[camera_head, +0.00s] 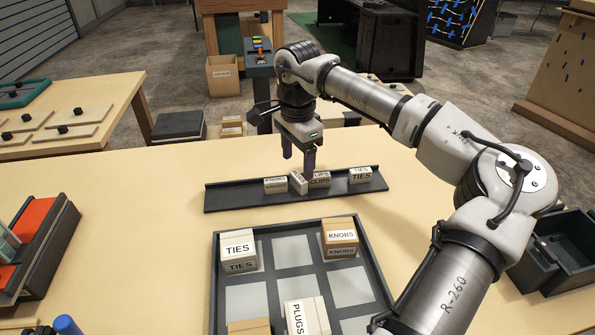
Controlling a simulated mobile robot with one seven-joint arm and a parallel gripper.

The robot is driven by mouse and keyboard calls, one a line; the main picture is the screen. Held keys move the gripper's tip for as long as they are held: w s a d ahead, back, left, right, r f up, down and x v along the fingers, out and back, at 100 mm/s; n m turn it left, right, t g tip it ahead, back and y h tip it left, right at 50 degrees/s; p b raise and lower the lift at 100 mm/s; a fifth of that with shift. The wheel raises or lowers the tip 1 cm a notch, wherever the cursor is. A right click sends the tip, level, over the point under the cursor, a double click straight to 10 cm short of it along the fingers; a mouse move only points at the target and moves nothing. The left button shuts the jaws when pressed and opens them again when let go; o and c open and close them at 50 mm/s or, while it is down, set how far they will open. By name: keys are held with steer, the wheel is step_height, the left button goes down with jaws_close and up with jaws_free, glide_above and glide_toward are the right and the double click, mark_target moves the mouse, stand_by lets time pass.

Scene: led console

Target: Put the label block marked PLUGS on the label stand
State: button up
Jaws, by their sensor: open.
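The block marked PLUGS (306,317) sits in the near part of the dark tray (222,262), its lettering running sideways. The long dark stand (232,196) lies behind the tray. On it stand a KNOBS block (275,185), a turned block (298,183) whose lettering I cannot read, a CLIPS block (320,181) and a TIES block (360,175). My gripper (298,165) points down over the middle of the stand, fingers apart. Its fingertips are close to the turned block and the CLIPS block; I cannot tell whether they touch. Nothing shows held between them.
The tray also holds a TIES block (239,250), a KNOBS block (340,237) and a wooden block (249,327) cut off by the lower edge. My arm covers the tray's right side. A red-and-dark rack (40,248) stands left; a dark bin (562,258) stands right.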

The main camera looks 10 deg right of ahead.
mark_target(297, 177)
step_height(297, 177, up, 8)
steer(key=shift+a+f, duration=0.1)
stand_by(1.4)
